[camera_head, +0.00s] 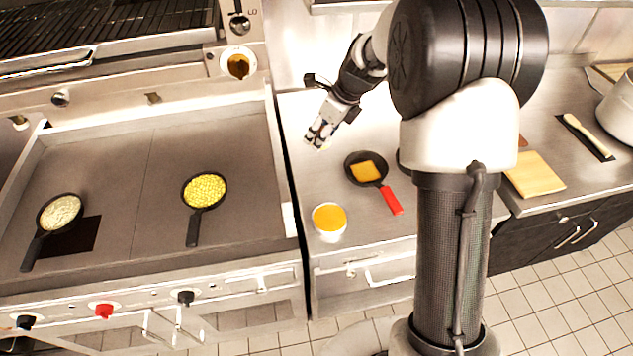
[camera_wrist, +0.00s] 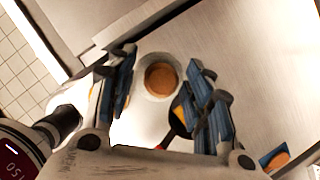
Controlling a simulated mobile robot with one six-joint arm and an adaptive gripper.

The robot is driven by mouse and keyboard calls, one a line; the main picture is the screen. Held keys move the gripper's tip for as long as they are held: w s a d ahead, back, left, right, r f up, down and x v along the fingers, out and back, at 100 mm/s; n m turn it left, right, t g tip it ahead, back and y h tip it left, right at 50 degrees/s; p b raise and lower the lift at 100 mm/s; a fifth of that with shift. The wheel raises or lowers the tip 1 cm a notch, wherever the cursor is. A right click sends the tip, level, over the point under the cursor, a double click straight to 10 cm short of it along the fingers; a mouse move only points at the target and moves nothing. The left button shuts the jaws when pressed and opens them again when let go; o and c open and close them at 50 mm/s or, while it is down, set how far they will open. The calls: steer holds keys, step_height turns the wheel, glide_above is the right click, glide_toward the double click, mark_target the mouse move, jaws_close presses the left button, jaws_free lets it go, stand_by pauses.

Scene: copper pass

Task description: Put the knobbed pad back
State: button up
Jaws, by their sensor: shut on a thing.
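My gripper (camera_head: 321,132) hangs over the back left of the steel counter, behind the white bowl and left of the red-handled pan. It also shows in the wrist view (camera_wrist: 163,62), its blue-padded fingers some way apart. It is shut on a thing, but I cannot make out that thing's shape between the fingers. I cannot pick out a knobbed pad for certain in either view. A dark square (camera_head: 84,238) lies flat on the griddle, partly behind the left pan.
The counter holds a white bowl (camera_head: 329,236) of orange food and a red-handled pan (camera_head: 392,201). The griddle holds a pan of yellow food (camera_head: 205,190) and a pan of pale food (camera_head: 60,212). A board (camera_head: 535,174) lies right of my column.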

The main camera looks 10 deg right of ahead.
step_height(320, 180, down, 19)
steer(key=b, duration=0.5)
steer(key=shift+d+r+b, duration=0.1)
steer(key=shift+r+b, duration=0.05)
steer(key=shift+b, duration=0.2)
steer(key=shift+r, duration=0.1)
steer(key=o, duration=0.6)
steer(key=shift+f, duration=0.2)
steer(key=shift+c, duration=0.2)
steer(key=o, duration=0.4)
steer(key=shift+o, duration=0.2)
steer(key=shift+r, duration=0.1)
